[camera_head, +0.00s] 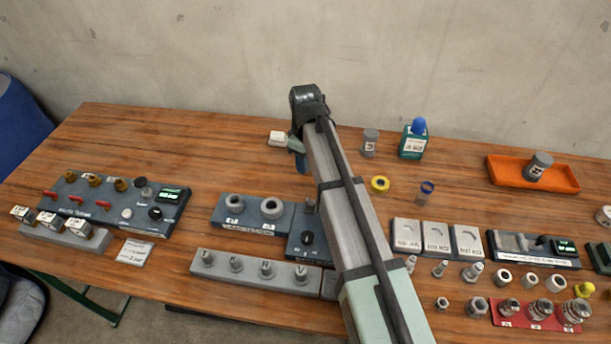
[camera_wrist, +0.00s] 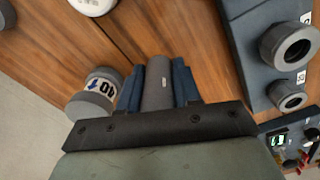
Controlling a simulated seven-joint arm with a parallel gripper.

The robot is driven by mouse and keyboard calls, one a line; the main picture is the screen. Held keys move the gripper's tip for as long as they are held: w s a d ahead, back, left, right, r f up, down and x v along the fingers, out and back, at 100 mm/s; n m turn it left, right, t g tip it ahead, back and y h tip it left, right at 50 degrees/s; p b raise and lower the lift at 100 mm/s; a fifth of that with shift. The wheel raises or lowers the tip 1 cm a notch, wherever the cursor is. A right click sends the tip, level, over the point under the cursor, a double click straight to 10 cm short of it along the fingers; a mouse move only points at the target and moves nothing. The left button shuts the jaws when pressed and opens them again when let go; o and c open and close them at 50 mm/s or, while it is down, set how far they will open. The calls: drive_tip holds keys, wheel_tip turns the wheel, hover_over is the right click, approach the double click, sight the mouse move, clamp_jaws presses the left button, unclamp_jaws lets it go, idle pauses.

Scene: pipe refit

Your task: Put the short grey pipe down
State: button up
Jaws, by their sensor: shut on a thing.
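In the wrist view my gripper (camera_wrist: 158,88) is shut on a plain grey pipe (camera_wrist: 158,82), the short grey pipe, held between two blue fingers. In the head view my gripper (camera_head: 300,160) is over the back middle of the wooden table, mostly behind my arm, and the held pipe is hidden there. I cannot tell whether the pipe touches the table. A grey cylinder with a white label (camera_wrist: 98,92) stands close beside the left finger in the wrist view.
A blue-grey block with two grey rings (camera_head: 252,214) lies nearer the front; it also shows in the wrist view (camera_wrist: 258,65). A small white object (camera_head: 278,138) is left of my gripper. A labelled grey cylinder (camera_head: 370,142) and an orange tray (camera_head: 505,174) stand to the right.

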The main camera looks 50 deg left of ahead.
sight(305, 182)
drive_tip(key=shift+f, duration=3.05)
drive_tip(key=o, duration=1)
drive_tip(key=shift+f, duration=0.1)
wheel_tip(305, 182, up, 12)
drive_tip(key=shift+r, duration=0.15)
